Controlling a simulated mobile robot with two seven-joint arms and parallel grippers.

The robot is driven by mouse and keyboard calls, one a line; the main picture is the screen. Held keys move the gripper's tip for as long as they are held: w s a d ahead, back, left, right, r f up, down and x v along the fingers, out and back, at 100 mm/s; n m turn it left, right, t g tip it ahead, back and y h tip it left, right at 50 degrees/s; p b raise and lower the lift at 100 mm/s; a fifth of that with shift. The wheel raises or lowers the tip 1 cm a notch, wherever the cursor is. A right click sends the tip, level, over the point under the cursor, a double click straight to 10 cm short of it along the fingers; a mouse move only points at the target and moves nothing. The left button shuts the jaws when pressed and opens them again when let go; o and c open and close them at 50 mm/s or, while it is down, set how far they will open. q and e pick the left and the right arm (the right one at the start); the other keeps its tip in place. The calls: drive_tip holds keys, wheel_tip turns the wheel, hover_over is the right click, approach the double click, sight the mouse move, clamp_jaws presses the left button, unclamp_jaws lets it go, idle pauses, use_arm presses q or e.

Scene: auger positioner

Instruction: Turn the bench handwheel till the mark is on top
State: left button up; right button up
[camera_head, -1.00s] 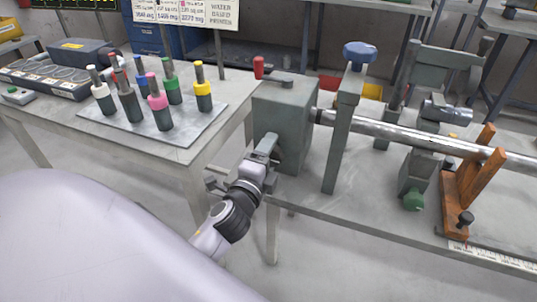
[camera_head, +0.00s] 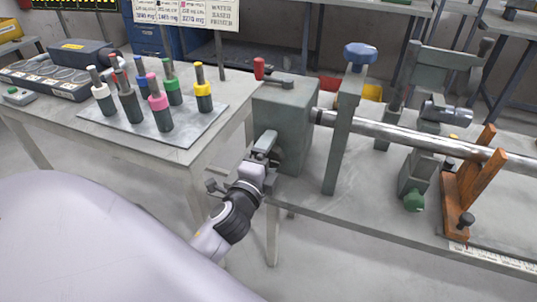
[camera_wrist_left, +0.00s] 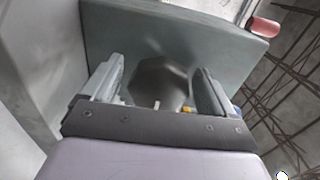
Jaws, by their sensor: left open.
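A grey-green housing (camera_head: 290,125) stands at the left end of the bench. My left gripper (camera_head: 266,146) is at its left face, with its fingers pointing at it. In the left wrist view the gripper (camera_wrist_left: 158,88) is open, its two fingers apart. A dark, rounded many-sided part (camera_wrist_left: 160,82) shows between the fingers; I cannot tell whether it is the handwheel's hub or whether the fingers touch it. A red grip (camera_head: 258,67) stands beside a short lever on the housing top. No clear handwheel rim or mark is visible. My right gripper is not in view.
A steel bar (camera_head: 400,137) runs right from the housing past an upright with a blue knob (camera_head: 360,52). An orange bracket (camera_head: 469,190) stands farther right. The left table (camera_head: 110,145) holds several colored-band cylinders (camera_head: 158,104) on a plate. Open floor lies in front.

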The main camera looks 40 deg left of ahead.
use_arm(q)
drive_tip(key=b+v, duration=0.1)
drive_tip(key=v, duration=0.6)
drive_tip(key=shift+s, duration=0.1)
idle(0.5)
drive_tip(key=s+d+f+n+g+h+p, duration=0.6)
drive_tip(key=s+d+f+n+g+p, duration=0.1)
drive_tip(key=s+f+n, duration=0.4)
wheel_tip(320, 180, down, 3)
drive_tip(key=shift+s+d+r+n+p, duration=0.1)
drive_tip(key=shift+s+d+n+p, duration=0.2)
drive_tip(key=shift+d+n, duration=0.45)
